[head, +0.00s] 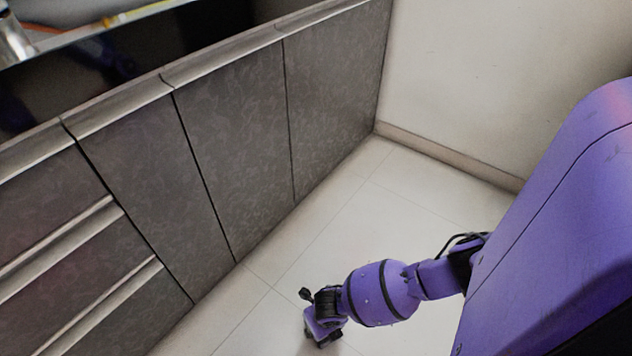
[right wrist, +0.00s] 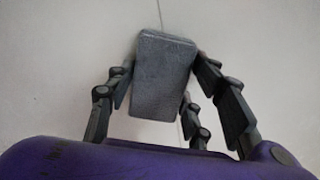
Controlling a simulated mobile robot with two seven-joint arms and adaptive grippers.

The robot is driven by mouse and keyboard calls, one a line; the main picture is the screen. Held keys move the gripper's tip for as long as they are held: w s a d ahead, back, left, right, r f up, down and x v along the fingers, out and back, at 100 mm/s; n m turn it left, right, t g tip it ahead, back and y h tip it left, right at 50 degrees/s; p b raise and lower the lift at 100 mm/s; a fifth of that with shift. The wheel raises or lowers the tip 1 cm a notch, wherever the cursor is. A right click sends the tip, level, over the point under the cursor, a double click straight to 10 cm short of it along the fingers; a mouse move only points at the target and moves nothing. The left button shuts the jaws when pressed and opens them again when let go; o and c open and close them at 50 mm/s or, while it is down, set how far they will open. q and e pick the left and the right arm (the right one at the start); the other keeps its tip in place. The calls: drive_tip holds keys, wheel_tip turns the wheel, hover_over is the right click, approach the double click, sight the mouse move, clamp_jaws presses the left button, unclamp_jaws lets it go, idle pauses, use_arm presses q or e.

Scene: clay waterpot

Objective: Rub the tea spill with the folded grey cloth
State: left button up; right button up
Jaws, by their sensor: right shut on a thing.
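The folded grey cloth (right wrist: 164,78) is a small thick block, seen in the right wrist view between the black fingers of my right gripper (right wrist: 165,66). The gripper is shut on it, with fingers at its left and right sides. The cloth appears over pale floor tiles, and I cannot tell how high above them. In the head view my right arm comes in from the right, and its hand (head: 323,326) hangs low near the bottom edge. The cloth is not visible there. No tea spill shows in either view. My left gripper is not in view.
A row of dark grey cabinets (head: 240,130) with drawers (head: 75,260) runs along the left. Its countertop is partly seen at the upper left, with unclear objects on it. A white wall (head: 480,80) stands at the back right. The tiled floor (head: 340,220) between is clear.

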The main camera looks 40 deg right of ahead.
sight(311, 340)
drive_tip(key=shift+w+d+f+b, duration=0.15)
drive_tip(key=shift+d+b, duration=0.15)
drive_tip(key=shift+d, duration=0.7)
drive_tip(key=shift+w+d+b, duration=0.15)
drive_tip(key=shift+d+b, duration=0.15)
drive_tip(key=shift+d, duration=0.85)
drive_tip(key=shift+s+a+p, duration=0.2)
drive_tip(key=shift+a+p, duration=0.2)
drive_tip(key=shift+a, duration=0.75)
drive_tip(key=shift+s+a+p, duration=0.2)
drive_tip(key=shift+a+p, duration=0.15)
drive_tip(key=shift+a, duration=0.8)
drive_tip(key=shift+s+a+p, duration=0.2)
drive_tip(key=shift+a+p, duration=0.25)
drive_tip(key=shift+a, duration=1.6)
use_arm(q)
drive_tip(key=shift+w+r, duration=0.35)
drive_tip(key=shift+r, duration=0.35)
use_arm(e)
drive_tip(key=shift+d, duration=0.1)
use_arm(q)
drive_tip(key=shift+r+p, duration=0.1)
drive_tip(key=shift+p, duration=0.2)
